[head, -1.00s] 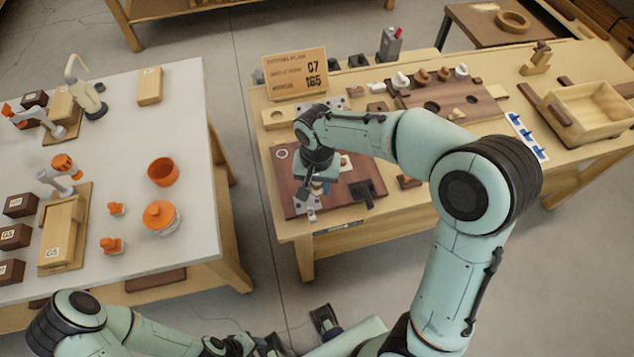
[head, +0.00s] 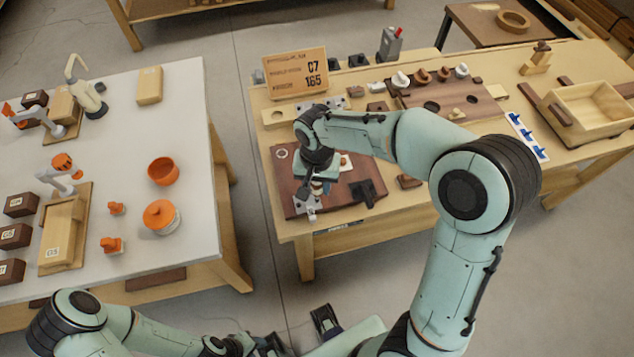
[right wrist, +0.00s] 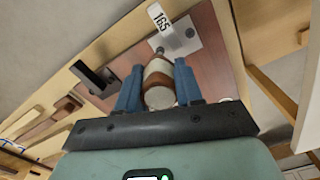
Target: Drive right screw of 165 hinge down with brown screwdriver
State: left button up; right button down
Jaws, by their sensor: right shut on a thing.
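My right gripper (head: 317,188) is over the dark board, pointing down. In the right wrist view its blue fingers (right wrist: 158,88) are shut on the brown screwdriver (right wrist: 160,72), whose handle has pale and brown bands. The grey metal hinge (right wrist: 182,40) lies on the board beyond the handle, with a white 165 tag (right wrist: 160,19) beside it. A screw head (right wrist: 189,32) shows on the plate. The screwdriver's tip is hidden, so contact with a screw cannot be told. The hinge (head: 303,202) also shows in the head view. My left gripper (head: 268,345) is low at the bottom edge, its jaws unclear.
The dark board (head: 284,182) lies on the wooden bench, with a black block (head: 364,190) right of the gripper. A cardboard sign (head: 295,74) and a holed rack (head: 450,98) stand behind. A white table (head: 120,130) with orange parts is at the left, across a floor gap.

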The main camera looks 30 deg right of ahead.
jog(key=shift+f, duration=0.35)
dwell(0.3)
